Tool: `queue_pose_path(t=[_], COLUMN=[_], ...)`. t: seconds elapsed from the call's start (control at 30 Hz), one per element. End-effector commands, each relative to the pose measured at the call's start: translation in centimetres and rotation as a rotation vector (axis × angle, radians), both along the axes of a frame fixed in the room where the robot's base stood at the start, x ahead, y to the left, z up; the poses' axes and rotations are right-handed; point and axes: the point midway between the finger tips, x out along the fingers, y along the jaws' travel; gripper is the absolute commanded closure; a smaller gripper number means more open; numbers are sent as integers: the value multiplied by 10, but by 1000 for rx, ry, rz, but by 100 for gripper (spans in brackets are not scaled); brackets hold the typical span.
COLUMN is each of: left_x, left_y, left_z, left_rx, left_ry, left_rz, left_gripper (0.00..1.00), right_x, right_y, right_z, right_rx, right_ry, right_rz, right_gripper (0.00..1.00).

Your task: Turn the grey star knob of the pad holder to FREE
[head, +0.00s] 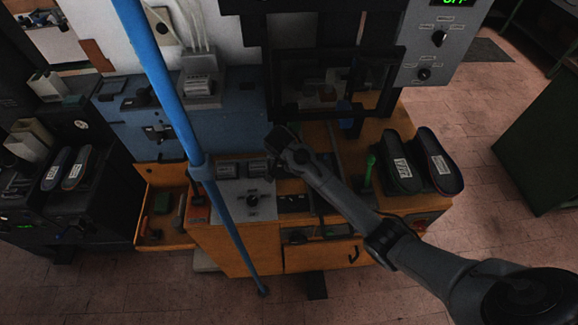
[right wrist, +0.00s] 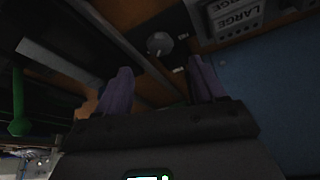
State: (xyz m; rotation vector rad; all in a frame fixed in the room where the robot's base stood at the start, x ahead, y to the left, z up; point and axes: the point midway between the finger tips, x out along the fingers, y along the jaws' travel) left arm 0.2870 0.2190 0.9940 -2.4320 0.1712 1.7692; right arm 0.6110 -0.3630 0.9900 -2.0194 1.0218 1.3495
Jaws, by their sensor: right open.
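The knob appears beyond and between the fingertips, with no visible contact. In the head view my right gripper (head: 284,140) hangs over the orange bench (head: 222,240), right of the labelled blocks (head: 243,169); I cannot make out the knob there. My left gripper is not in view.
A grey plate with a dark knob (head: 252,200) sits in front of the blocks. A blue pole (head: 170,95) crosses the bench's left side. A green-handled tool (head: 370,165) and two dark insoles (head: 418,162) lie right. An open drawer (head: 150,243) juts left.

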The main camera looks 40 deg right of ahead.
Motion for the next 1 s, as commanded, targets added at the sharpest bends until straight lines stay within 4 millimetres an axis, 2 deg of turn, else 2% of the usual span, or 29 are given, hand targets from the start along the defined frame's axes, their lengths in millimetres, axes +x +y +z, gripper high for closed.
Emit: queue_pose_path(t=[0.2,0.43,0.6,0.9,1.0], left_x=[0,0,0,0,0], left_y=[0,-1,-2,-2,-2], left_z=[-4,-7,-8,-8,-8], left_rx=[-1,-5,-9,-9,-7], left_ry=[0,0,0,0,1], left_rz=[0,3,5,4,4], left_gripper=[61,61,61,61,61], right_x=[8,14,16,17,16], right_y=[-12,-20,-22,-23,-23], right_z=[-35,-60,-68,-69,-69], right_rx=[-1,-1,0,1,1], right_ry=[2,1,0,-1,-1], right_rz=[0,0,1,0,0], right_gripper=[31,31,31,31,45])
